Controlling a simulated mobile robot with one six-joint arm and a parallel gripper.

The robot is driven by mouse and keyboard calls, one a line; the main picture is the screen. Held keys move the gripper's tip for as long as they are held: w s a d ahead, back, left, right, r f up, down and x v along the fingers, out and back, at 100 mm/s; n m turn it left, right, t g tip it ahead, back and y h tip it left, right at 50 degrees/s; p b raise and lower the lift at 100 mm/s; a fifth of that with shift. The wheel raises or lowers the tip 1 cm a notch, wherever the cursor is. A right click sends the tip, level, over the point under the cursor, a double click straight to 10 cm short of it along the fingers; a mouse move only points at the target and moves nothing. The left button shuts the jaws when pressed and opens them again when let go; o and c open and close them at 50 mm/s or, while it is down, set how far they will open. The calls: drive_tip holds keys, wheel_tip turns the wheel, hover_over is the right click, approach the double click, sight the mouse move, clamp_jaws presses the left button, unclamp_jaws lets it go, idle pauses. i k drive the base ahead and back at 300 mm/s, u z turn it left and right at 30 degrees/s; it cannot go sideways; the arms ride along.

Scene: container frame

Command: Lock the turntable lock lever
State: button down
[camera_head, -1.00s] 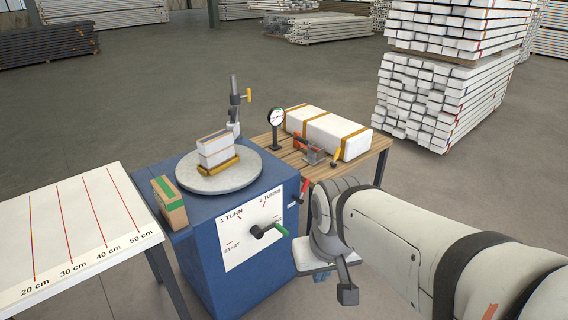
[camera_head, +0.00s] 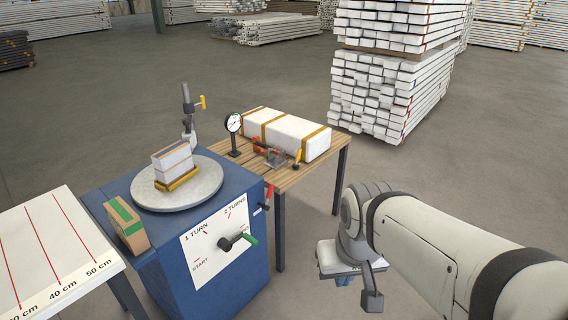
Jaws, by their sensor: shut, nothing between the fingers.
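The red lock lever (camera_head: 268,195) sits at the upper right edge of the blue cabinet (camera_head: 168,285), tilted slightly off upright, with a small white label beside it. The round grey turntable (camera_head: 205,192) lies on top of the cabinet and bears a white block (camera_head: 172,160) in a yellow holder. My gripper (camera_head: 372,301) hangs below my wrist at the lower right, with dark fingers pointing down. It is shut and empty, apart from the lever and to its right. Its fingertips are small in view.
A crank with a green handle (camera_head: 250,238) sticks out of the white dial panel. A wooden table (camera_head: 295,176) with a gauge (camera_head: 234,124) and a strapped white block (camera_head: 285,132) stands behind. A measuring table (camera_head: 75,225) stands left. Floor between cabinet and arm is free.

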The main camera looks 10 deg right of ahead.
sight(264, 206)
drive_tip(key=z, duration=0.2)
drive_tip(key=i, duration=1)
drive_tip(key=z, duration=0.05)
